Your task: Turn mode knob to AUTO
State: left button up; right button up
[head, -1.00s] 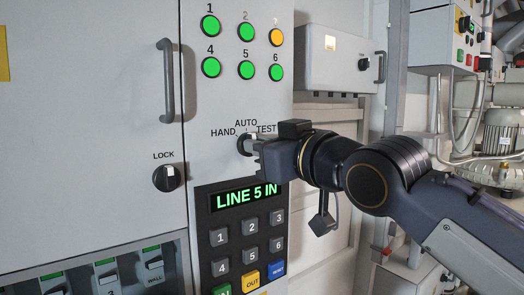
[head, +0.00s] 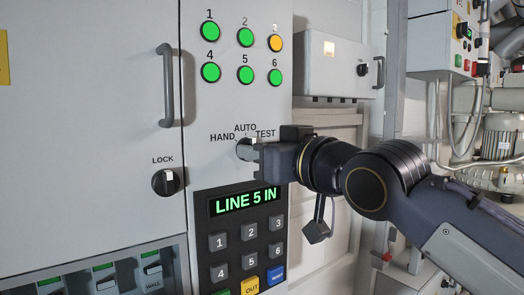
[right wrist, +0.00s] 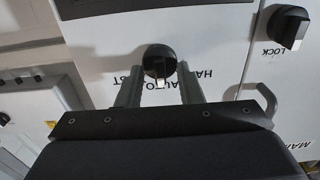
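The mode knob (head: 246,149) is a round dark knob on the grey cabinet panel, below the labels HAND, AUTO and TEST. In the right wrist view, which is upside down, the knob (right wrist: 159,60) shows a white pointer mark directed at the AUTO label. My right gripper (head: 262,157) is just to the right of the knob in the head view and partly covers its edge. In the right wrist view its two fingers (right wrist: 160,84) stand apart, one on each side of the knob, with small gaps visible. My left gripper is not in view.
A dark keypad (head: 247,240) with the display "LINE 5 IN" (head: 245,201) lies just below the knob. A LOCK knob (head: 166,181) and a vertical door handle (head: 167,82) are to the left. Several lit buttons (head: 245,75) are above.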

jog(key=b+v, duration=0.2)
jog(key=v, duration=0.5)
jog(key=shift+s+d, duration=0.25)
jog(key=shift+s, duration=0.05)
jog(key=s+d+f+m+g+h, duration=0.15)
jog(key=d+f, duration=0.25)
jog(key=f, duration=0.4)
jog(key=d+f+m+g+h, duration=0.15)
jog(key=d+f, duration=0.25)
jog(key=f, duration=0.4)
jog(key=s+d+f+m+h, duration=0.1)
jog(key=d+f+h, duration=0.25)
jog(key=f, duration=0.35)
jog(key=s+d+f+m+g, duration=0.2)
jog(key=s+f, duration=0.5)
jog(key=f, duration=0.5)
jog(key=s+d+f+m+g, duration=0.2)
jog(key=s+f, duration=0.5)
jog(key=f, duration=0.4)
jog(key=shift+s+f+m+g, duration=0.25)
jog(key=shift+f+m+g, duration=0.2)
jog(key=shift+g, duration=0.45)
